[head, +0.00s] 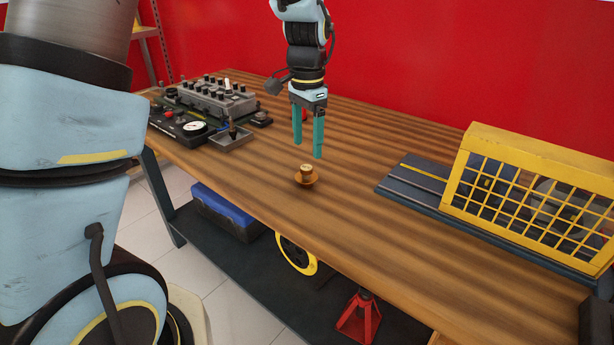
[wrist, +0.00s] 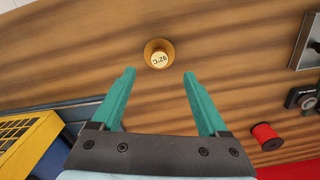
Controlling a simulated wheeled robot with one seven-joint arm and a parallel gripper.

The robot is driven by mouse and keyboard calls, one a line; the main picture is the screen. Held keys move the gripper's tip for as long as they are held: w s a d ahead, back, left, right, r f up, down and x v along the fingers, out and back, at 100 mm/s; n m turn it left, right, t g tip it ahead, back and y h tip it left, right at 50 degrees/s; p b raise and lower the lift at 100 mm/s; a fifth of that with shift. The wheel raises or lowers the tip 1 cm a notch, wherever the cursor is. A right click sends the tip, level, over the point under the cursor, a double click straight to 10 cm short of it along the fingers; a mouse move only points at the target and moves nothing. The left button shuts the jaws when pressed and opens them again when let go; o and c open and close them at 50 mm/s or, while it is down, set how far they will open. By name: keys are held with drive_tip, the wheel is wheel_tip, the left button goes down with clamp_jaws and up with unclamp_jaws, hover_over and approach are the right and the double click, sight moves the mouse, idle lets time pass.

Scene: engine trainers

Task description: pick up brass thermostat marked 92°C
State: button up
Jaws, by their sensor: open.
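The brass thermostat (head: 306,176) stands upright on the wooden bench top, near its front edge. It is a round flange with a short cylinder on top. In the wrist view the thermostat (wrist: 158,54) shows a pale top face with a marking that reads 92°C, seen upside down. My gripper (head: 308,150) has two teal fingers pointing down, above the bench and behind the thermostat in the head view. In the wrist view my gripper (wrist: 158,73) is open and empty, with the thermostat just beyond the fingertips, apart from them.
A yellow mesh guard (head: 530,195) on a dark base stands at the right. An engine trainer with gauges (head: 205,105) and a small grey tray (head: 231,139) are at the back left. A red spool (wrist: 265,133) lies near the wall. Bench around the thermostat is clear.

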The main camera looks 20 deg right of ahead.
sight(306, 168)
wheel_tip(306, 168, down, 9)
drive_tip(key=shift+s+a+r+p, duration=0.1)
drive_tip(key=shift+a+p, duration=0.05)
drive_tip(key=shift+p, duration=1)
drive_tip(key=c, duration=1.1)
